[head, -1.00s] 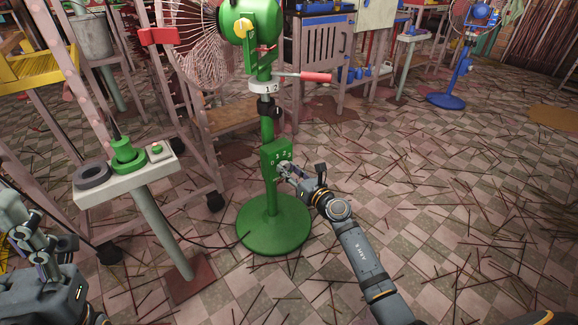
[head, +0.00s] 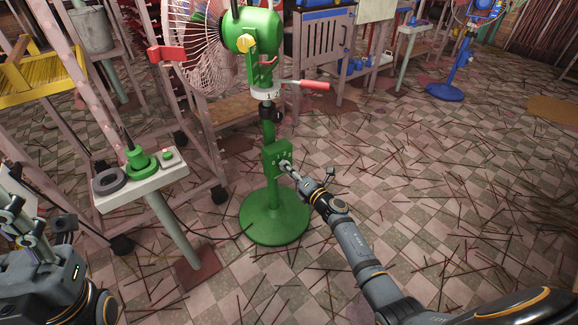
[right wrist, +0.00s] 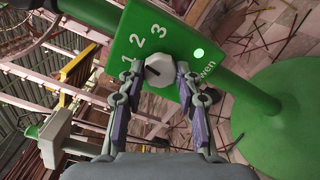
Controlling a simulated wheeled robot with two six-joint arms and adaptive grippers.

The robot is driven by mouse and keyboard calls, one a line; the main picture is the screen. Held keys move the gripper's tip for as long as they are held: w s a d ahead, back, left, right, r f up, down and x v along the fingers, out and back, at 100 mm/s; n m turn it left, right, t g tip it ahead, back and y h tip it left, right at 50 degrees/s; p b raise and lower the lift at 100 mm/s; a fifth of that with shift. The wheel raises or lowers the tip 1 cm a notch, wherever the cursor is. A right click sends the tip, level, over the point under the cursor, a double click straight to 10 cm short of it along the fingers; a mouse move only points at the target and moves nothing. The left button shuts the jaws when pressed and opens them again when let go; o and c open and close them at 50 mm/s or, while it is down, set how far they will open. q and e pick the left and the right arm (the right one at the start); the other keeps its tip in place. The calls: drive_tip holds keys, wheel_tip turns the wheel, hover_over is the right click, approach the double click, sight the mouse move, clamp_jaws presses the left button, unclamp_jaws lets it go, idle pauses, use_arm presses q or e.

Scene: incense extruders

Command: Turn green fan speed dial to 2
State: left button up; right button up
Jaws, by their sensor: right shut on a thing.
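The green fan (head: 252,32) stands upright on a round green base (head: 275,216). Its green control box (head: 272,152) is on the post; in the right wrist view its face (right wrist: 185,30) carries the numbers 1, 2 and 3 and a lit round spot. The pale faceted speed dial (right wrist: 159,73) has a dark pointer mark slanting toward the left of the picture, near the 1. My right gripper (head: 287,168) is shut on the dial, one finger on each side in the right wrist view (right wrist: 157,78). My left gripper (head: 12,215) is at the left edge, away from the fan, partly cut off.
A pale stand (head: 140,193) with a green fitting and dark ring is left of the fan. A red-handled lever (head: 314,85) sticks out above the box. A blue fan (head: 445,91) is at the back right. Sticks litter the tiled floor, otherwise open at right.

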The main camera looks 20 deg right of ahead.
drive_tip(key=shift+m+p, duration=0.55)
drive_tip(key=shift+m, duration=0.45)
drive_tip(key=o, duration=1.2)
drive_tip(key=shift+c, duration=0.2)
drive_tip(key=v, duration=1.2)
